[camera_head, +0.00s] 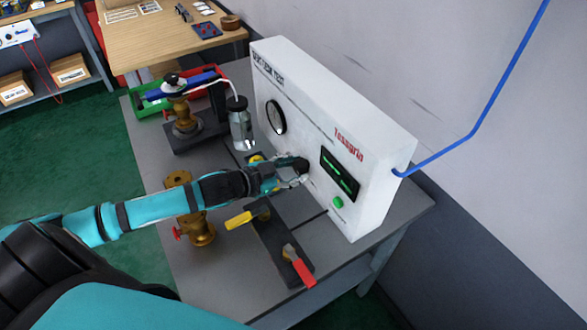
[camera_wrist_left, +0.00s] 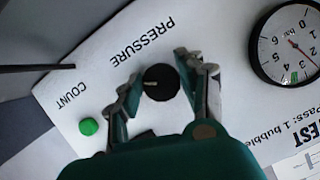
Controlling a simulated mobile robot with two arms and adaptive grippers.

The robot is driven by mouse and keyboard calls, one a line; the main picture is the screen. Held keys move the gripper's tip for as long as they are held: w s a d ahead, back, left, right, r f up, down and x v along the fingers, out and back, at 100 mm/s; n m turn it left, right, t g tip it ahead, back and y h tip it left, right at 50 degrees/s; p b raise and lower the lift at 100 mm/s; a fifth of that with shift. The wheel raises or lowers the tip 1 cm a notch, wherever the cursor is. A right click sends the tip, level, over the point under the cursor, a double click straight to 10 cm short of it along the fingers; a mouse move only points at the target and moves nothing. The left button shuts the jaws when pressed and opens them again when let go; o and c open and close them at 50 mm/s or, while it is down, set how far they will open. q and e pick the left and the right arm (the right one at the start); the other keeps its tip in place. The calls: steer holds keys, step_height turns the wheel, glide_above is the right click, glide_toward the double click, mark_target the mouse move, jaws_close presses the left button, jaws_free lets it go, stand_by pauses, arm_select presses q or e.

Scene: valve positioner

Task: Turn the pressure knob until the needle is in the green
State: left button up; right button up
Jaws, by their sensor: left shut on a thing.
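The pressure knob (camera_wrist_left: 160,82) is a round black knob with a pale pointer line, under the word PRESSURE on a white test panel (camera_head: 328,115). My left gripper (camera_head: 297,170) reaches the panel front. In the left wrist view its fingers (camera_wrist_left: 159,72) stand on either side of the knob and are shut on it. In the head view the gauge (camera_head: 276,117) is seen too obliquely to read. My right gripper is out of view.
A green button (camera_head: 337,202) and a display (camera_head: 340,174) are on the panel.

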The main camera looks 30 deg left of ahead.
arm_select(q)
steer(key=shift+m+t+y, duration=0.3)
steer(key=shift+m+y, duration=0.1)
steer(key=shift+m, duration=0.2)
steer(key=shift+f+m+t+y, duration=0.1)
steer(key=shift+m+t+y, duration=0.2)
steer(key=shift+m, duration=0.3)
steer(key=shift+m+t+y, duration=0.3)
steer(key=shift+m+t, duration=0.1)
steer(key=shift+m, duration=0.5)
steer(key=shift+m+t+y+b, duration=0.3)
steer(key=shift+m+t+b, duration=0.25)
steer(key=shift+m, duration=0.35)
steer(key=o, duration=1.1)
steer(key=shift+o, duration=0.2)
